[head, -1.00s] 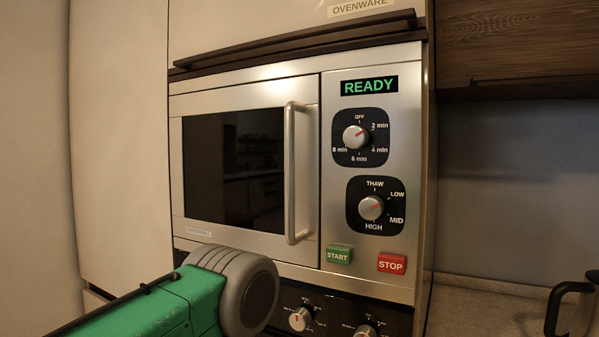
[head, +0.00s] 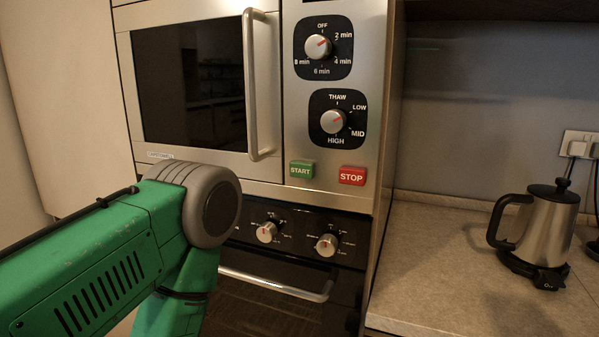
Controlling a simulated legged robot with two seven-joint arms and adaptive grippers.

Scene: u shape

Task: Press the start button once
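The green start button (head: 301,170) is on the lower left of the microwave's control panel (head: 296,130). The red stop button (head: 352,175) is just to its right. Above them are the power dial (head: 332,121) and the timer dial (head: 318,46). The microwave door is shut, with a vertical handle (head: 251,85). My green left arm comes in from the left, with its grey joint below and left of the start button, apart from it in the picture. Neither gripper is in view.
An oven with two knobs (head: 266,232) and a horizontal handle (head: 290,288) is below the microwave. To the right, a steel kettle (head: 545,232) stands on the counter (head: 430,270), near a wall socket (head: 579,145). The counter's left part is clear.

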